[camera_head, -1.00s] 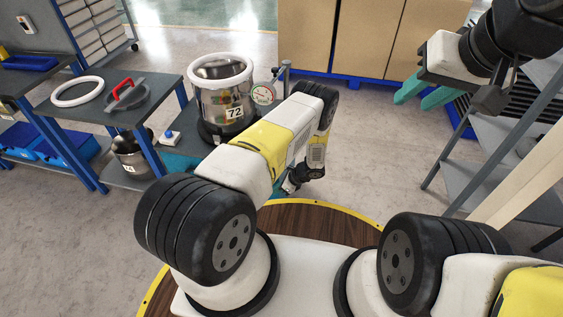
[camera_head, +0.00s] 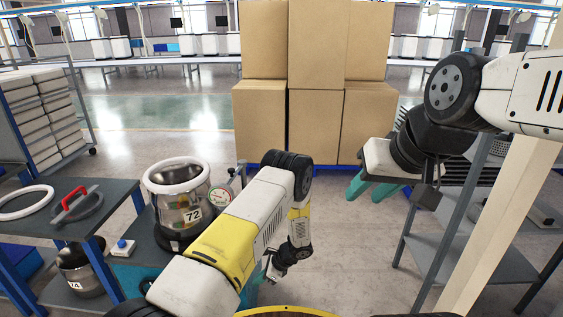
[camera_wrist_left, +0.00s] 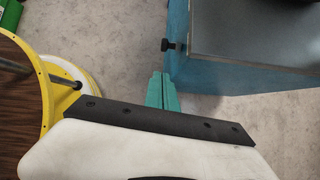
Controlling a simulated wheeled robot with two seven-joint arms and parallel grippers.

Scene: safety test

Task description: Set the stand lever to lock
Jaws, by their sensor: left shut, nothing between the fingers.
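A dark knob (camera_wrist_left: 168,45), possibly the stand lever, juts from the side of a blue-sided stand with a grey top (camera_wrist_left: 270,35) in the left wrist view. Its setting cannot be read. In the head view the stand (camera_head: 150,250) is at the left, partly behind my left arm. My left gripper (camera_wrist_left: 162,92) is shut and empty, with its teal fingers together, just left of the stand and below the knob, apart from it. In the head view it hangs low (camera_head: 250,292), right of the stand. My right gripper (camera_head: 372,188) is open and empty at the right, far from the stand.
A steel pot labelled 72 (camera_head: 183,212), a gauge (camera_head: 221,197) and a blue button (camera_head: 122,245) are on the stand. Stacked cartons (camera_head: 317,110) stand behind; a grey shelf (camera_head: 440,225) is at right. Floor between is clear.

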